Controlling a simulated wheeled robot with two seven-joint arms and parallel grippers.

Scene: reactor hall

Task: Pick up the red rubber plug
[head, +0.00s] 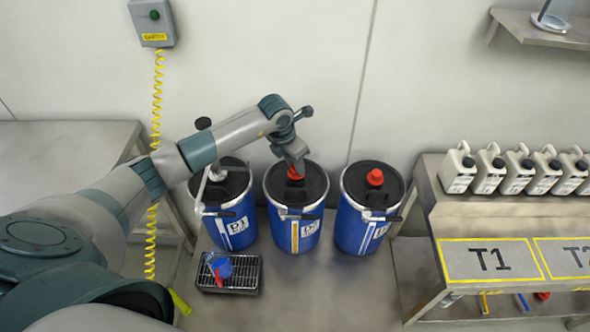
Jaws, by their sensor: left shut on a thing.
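My left arm reaches in from the left, and my left gripper (294,165) is over the lid of the middle blue drum (292,228). It is shut on a red rubber plug (295,175), which shows just below the fingers at the lid. I cannot tell whether the plug is still seated or slightly lifted. A similar red plug (375,177) sits on the lid of the right blue drum (364,226). My right gripper is not in view.
The left blue drum (230,222) carries a pump with a spout. A black grate (247,279) in front holds a blue and red item (219,267). Several white jugs (458,168) line the right shelf above a bench marked T1 (470,278). A metal table (60,165) stands left.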

